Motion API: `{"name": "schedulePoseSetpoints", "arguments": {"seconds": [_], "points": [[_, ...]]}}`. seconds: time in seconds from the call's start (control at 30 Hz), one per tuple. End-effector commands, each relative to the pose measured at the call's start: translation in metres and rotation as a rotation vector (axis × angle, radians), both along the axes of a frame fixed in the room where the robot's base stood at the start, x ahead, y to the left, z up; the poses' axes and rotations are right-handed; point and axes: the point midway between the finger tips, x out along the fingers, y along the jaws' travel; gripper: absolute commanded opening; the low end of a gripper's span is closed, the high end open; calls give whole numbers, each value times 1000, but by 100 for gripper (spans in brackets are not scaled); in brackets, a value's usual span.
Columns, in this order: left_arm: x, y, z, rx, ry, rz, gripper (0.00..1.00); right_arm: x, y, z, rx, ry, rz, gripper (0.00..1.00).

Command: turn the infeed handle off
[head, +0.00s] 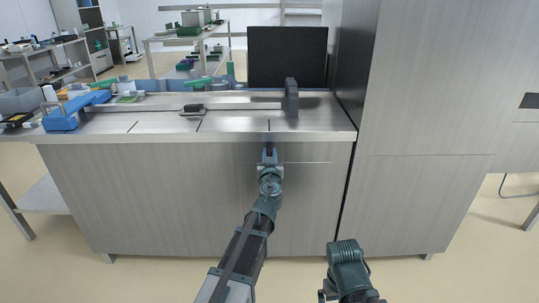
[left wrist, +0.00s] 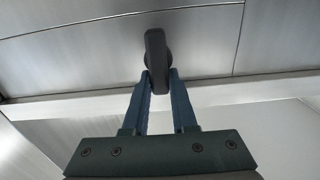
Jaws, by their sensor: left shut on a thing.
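The infeed handle (left wrist: 156,52) is a short dark grey lever on a round hub, set on a brushed metal surface in the left wrist view. It stands almost upright in that picture. The two blue fingers of my left gripper (left wrist: 162,82) are shut on its lower end. In the head view my left gripper (head: 269,152) is at the front of the counter, just below the metal top's edge. There I cannot make out the handle clearly at the fingertips. Part of my right arm shows at the bottom of the head view, but its fingers do not.
The metal counter (head: 225,124) carries a dark upright block (head: 291,98), a small dark piece (head: 193,109) and a blue fixture (head: 62,119). A black panel (head: 287,57) stands behind. A tall grey cabinet (head: 430,100) closes off the right side. The floor in front is clear.

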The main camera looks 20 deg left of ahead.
Motion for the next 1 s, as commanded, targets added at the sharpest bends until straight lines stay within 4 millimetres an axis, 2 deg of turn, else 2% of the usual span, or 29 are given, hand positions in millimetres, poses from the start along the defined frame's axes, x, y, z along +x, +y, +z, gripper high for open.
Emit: {"name": "schedulePoseSetpoints", "arguments": {"seconds": [0.27, 1.0], "points": [[0, -3, -2, 134, 40, -1, 0, 0, 0, -2, 0, 0, 0, 100], [2, -14, -10, 801, 233, 3, 0, 0, 0, -9, 1, 0, 2, 100]]}}
